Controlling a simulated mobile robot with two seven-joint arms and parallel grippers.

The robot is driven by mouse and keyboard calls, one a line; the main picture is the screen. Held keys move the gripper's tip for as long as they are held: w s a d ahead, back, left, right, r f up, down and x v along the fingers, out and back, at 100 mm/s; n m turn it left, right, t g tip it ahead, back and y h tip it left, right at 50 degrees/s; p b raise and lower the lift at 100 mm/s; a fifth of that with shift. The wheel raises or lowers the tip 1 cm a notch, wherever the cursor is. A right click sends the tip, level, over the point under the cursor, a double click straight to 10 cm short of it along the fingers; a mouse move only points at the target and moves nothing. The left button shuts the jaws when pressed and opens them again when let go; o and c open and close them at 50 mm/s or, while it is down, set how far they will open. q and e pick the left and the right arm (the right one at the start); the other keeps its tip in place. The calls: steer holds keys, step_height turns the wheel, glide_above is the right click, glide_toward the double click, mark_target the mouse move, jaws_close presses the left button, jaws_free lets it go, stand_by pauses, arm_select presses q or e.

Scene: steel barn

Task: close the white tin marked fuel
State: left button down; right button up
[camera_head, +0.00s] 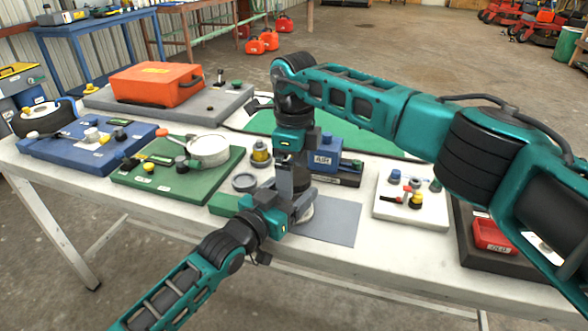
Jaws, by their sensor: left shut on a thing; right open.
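A pale round thing, which looks like the white tin (306,214), stands on the grey mat (340,222) near the table's front edge. Only a little of its right side shows; my grippers hide the rest, and I cannot read any marking. My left gripper (297,207) comes in from the front left and is shut on it. My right gripper (298,188) points down from above, just over the left one, and is open. Its fingertips are mostly hidden. I cannot see whether a lid is on the tin.
A grey disc (244,182) and a yellow-topped jar (260,154) are close on the left. A blue box (324,154) stands behind. The grey mat's right part is bare.

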step_height(320, 180, up, 12)
stand_by(0.7)
arm_select(q)
jaws_free()
steer(key=shift+s+a, duration=0.1)
steer(key=p+v, duration=0.1)
steer(key=v, duration=1.1)
steer(key=shift+s+a, duration=0.15)
steer(key=shift+s, duration=0.15)
arm_select(e)
steer(key=shift+r, duration=0.7)
